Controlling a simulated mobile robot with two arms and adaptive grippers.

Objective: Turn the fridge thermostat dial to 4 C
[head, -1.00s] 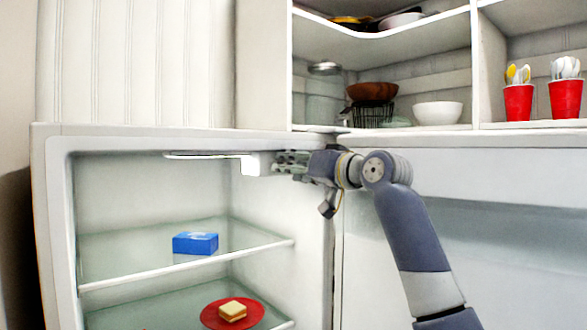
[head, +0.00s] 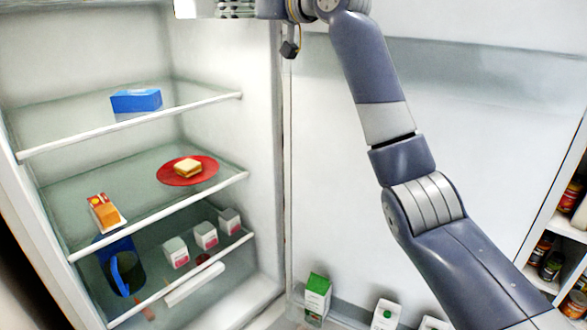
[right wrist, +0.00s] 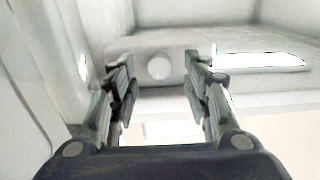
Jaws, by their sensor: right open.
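The thermostat dial (right wrist: 160,67) is a round white knob on a pale housing (right wrist: 125,46) in the right wrist view. My right gripper (right wrist: 164,75) is open, with one finger on each side of the dial in that picture. I cannot tell whether the fingers touch it, and no scale marks are readable. In the head view the housing (head: 184,9) is cut off at the top edge, with my right gripper (head: 236,9) just right of it inside the fridge (head: 225,80). My left gripper is not in view.
Fridge shelves hold a blue box (head: 136,100), a red plate (head: 203,176) with a sandwich, a blue jug (head: 122,270) and several cartons. The open fridge door (head: 340,180) stands on the right with more cartons in its rack. A bright light strip (right wrist: 260,60) sits beside the dial.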

